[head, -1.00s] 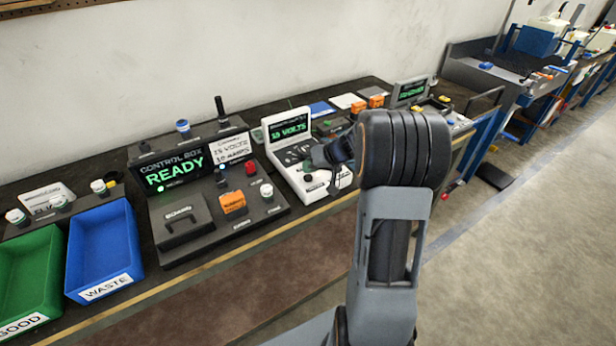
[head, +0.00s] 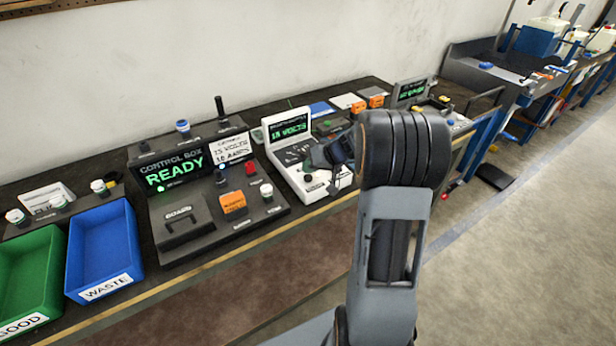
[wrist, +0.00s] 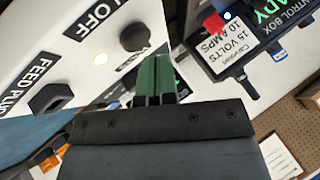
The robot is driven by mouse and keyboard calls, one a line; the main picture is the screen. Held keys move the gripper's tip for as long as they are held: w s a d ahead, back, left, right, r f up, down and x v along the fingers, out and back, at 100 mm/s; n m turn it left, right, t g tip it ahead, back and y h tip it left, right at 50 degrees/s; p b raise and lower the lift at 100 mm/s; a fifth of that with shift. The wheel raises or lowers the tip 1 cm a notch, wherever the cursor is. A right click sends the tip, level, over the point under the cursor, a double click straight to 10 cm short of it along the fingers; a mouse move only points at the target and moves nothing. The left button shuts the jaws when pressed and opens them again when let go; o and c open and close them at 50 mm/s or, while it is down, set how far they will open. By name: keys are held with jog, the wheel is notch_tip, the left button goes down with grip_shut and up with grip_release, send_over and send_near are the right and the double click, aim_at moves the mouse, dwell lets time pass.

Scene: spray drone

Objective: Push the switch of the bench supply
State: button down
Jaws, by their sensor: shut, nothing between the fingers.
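The bench supply is a white unit with a green-lit screen (head: 289,129) that appears to read volts, on the bench left of my arm. My gripper (head: 322,155) is over the right part of its sloped front and hides some of it. My gripper's green fingers (wrist: 155,75) are shut and empty, just below the knob in the picture. Whether they touch the panel or a switch, I cannot tell.
The control box (head: 172,168), reading READY, stands left of the supply with an orange block (head: 232,202) on its deck. A blue WASTE bin (head: 104,250) and a green GOOD bin (head: 30,270) are further left. A FEED PLUG socket (wrist: 50,97) sits near the fingers.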

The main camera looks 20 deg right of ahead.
aim_at(310, 176)
jog(key=shift+f+b, duration=0.6)
jog(key=shift+b, duration=0.5)
dwell(0.6)
jog(key=shift+r, duration=0.65)
jog(key=shift+r+p, duration=1.15)
jog(key=shift+r, duration=1.85)
